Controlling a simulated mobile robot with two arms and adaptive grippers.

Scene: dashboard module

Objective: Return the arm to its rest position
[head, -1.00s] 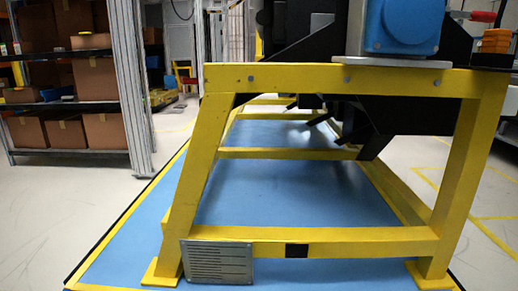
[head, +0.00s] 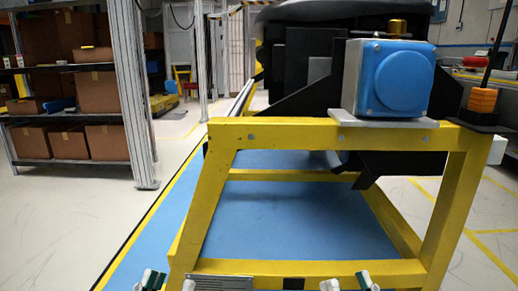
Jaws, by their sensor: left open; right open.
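My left gripper (head: 168,283) shows at the bottom edge of the head view, left of centre. Only its pale, dark-edged fingertips are in the picture, and they stand apart with nothing seen between them. My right gripper (head: 348,283) shows the same way at the bottom edge, right of centre. Its fingertips are also apart and look empty. The rest of both arms is below the picture. Both grippers appear in front of the lower bar of a yellow frame (head: 340,132).
The yellow frame stands on a blue floor mat (head: 270,205) and carries a blue-faced box (head: 403,82) and a black module (head: 300,65). An orange stacked piece (head: 482,100) stands at its right corner. A shelf with cardboard boxes (head: 97,92) is at left. Open floor lies between.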

